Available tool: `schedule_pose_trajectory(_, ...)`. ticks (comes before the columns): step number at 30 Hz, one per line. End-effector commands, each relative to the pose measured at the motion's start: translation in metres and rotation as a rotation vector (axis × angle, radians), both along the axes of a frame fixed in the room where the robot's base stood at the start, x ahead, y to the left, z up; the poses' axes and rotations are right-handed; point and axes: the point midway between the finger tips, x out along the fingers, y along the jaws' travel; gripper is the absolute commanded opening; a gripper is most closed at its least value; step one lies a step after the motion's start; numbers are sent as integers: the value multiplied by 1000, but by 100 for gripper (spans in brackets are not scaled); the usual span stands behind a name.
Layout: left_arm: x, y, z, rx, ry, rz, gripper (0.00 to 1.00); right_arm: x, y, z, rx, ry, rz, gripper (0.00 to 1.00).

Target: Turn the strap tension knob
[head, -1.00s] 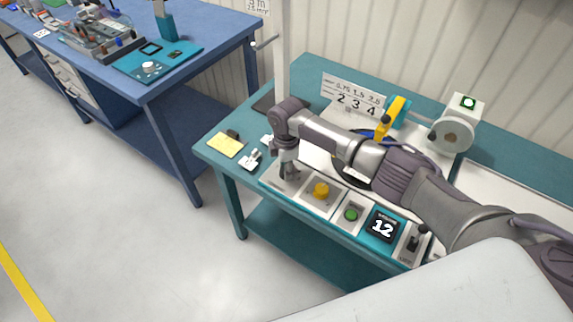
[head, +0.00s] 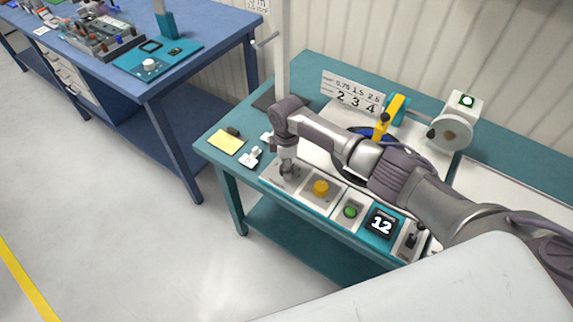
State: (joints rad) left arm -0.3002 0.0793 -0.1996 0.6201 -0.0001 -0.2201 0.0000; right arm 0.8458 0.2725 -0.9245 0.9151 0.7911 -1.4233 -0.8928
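My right gripper (head: 287,172) points down at the leftmost pale module (head: 276,182) of the control panel on the teal bench, in the head view. The fingertips are at or just above this module. They are small and partly hidden by the gripper body, so I cannot tell whether they are open or shut. A knob at that spot would be hidden under the gripper. A yellow round control (head: 320,187) sits on the module just to the right, apart from the gripper. No readable label shows which control is the strap tension knob. My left gripper is not in view.
A yellow note (head: 225,142) lies at left. A number sign (head: 352,92), yellow-handled tool (head: 393,112) and white reel unit (head: 453,130) stand behind my arm.

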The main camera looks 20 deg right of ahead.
Motion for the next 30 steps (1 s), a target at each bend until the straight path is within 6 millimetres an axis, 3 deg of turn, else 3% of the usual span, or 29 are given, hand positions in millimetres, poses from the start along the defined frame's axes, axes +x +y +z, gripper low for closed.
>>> schedule_pose_trajectory(13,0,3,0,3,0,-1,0,0,0,7,2,0,1,67)
schedule_pose_trajectory(24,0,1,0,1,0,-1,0,0,0,81,2,-2,2,67)
schedule_pose_trajectory(30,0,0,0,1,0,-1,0,0,0,110,0,0,0,67)
